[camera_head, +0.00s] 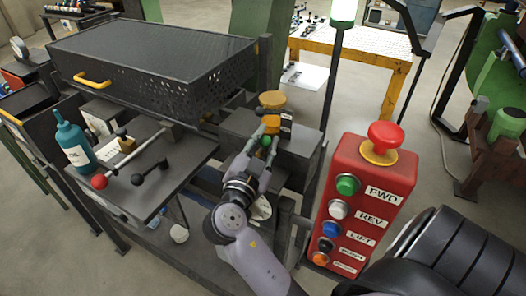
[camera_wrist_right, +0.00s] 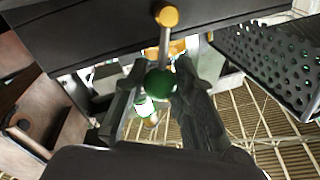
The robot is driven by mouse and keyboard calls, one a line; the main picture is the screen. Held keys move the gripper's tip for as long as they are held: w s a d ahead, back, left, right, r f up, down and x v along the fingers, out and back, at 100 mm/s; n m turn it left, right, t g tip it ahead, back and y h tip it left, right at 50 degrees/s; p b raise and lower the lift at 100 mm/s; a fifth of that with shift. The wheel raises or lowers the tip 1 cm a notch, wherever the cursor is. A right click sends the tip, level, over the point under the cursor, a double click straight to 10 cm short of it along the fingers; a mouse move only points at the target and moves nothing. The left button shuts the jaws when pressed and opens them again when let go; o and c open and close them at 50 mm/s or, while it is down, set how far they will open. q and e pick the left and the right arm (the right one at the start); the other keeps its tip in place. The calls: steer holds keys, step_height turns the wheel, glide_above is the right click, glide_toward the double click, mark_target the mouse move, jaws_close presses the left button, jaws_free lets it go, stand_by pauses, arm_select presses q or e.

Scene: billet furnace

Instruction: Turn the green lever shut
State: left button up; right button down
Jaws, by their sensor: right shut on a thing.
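The green lever's round knob (camera_head: 267,141) is at the end of a short rod in front of the dark box in the middle of the head view. My right gripper (camera_head: 268,147) reaches up from below and is shut on this knob. In the right wrist view the green knob (camera_wrist_right: 160,82) sits between the two dark fingers (camera_wrist_right: 158,90), and its metal rod runs up to an orange-yellow pivot (camera_wrist_right: 167,16). The fingers partly hide the knob's sides. My left gripper is not in view.
A red button box (camera_head: 368,190) stands close on the right. A shelf (camera_head: 165,185) on the left carries a teal bottle (camera_head: 72,142), a red-knobbed lever (camera_head: 99,181) and a black-knobbed lever (camera_head: 137,180). A black perforated housing (camera_head: 150,55) rises behind it.

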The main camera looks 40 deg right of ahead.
stand_by(0.3)
steer(key=c, duration=1.3)
jaws_free()
steer(key=shift+s, duration=0.1)
